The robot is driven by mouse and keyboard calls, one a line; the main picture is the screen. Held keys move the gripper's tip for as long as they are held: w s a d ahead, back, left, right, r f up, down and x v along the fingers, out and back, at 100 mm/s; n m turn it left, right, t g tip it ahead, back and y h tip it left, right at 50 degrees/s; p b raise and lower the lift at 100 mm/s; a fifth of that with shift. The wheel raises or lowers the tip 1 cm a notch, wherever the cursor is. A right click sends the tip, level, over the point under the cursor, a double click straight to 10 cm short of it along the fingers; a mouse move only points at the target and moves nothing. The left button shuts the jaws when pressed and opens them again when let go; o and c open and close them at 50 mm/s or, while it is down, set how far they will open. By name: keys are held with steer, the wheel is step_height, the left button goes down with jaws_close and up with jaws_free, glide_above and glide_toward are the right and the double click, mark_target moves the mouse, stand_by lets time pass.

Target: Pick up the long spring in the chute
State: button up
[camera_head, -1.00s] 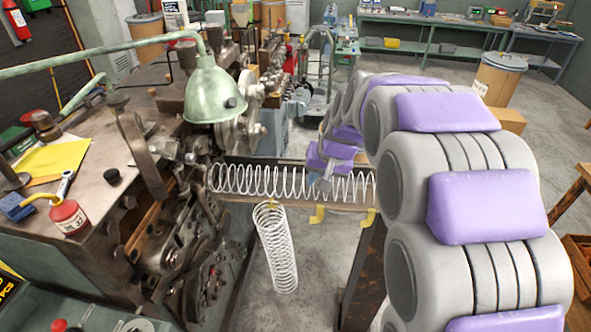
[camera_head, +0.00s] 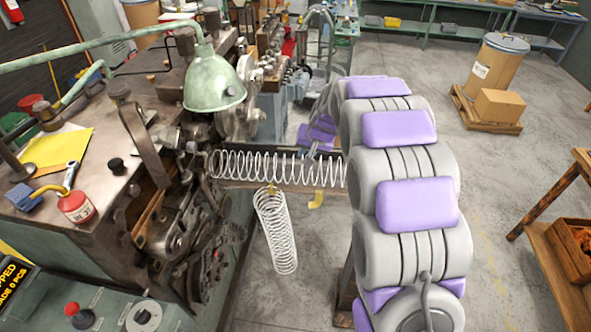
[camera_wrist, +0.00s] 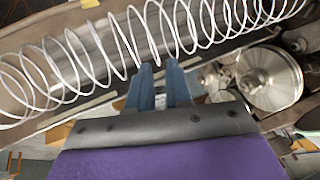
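The long spring (camera_head: 265,166) is a white wire coil lying along the chute (camera_head: 240,185), running right from the coiling machine. My arm hides its right end in the head view. In the wrist view the long spring (camera_wrist: 130,40) crosses the top of the picture. My gripper (camera_head: 312,150) is at the back side of the spring, toward its right part. In the wrist view the two blue fingers of my gripper (camera_wrist: 166,78) stand apart with a narrow gap, tips at the spring's near edge.
A second white spring (camera_head: 276,230) hangs below the chute from a yellow hook. The coiling machine (camera_head: 150,190) and its green lamp (camera_head: 213,85) stand to the left. A box on a pallet (camera_head: 498,105) and a wooden table (camera_head: 575,200) are to the right, with open floor between.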

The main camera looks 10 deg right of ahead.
steer(key=x, duration=0.7)
steer(key=shift+w+d, duration=0.15)
steer(key=shift+d, duration=0.05)
jaws_close()
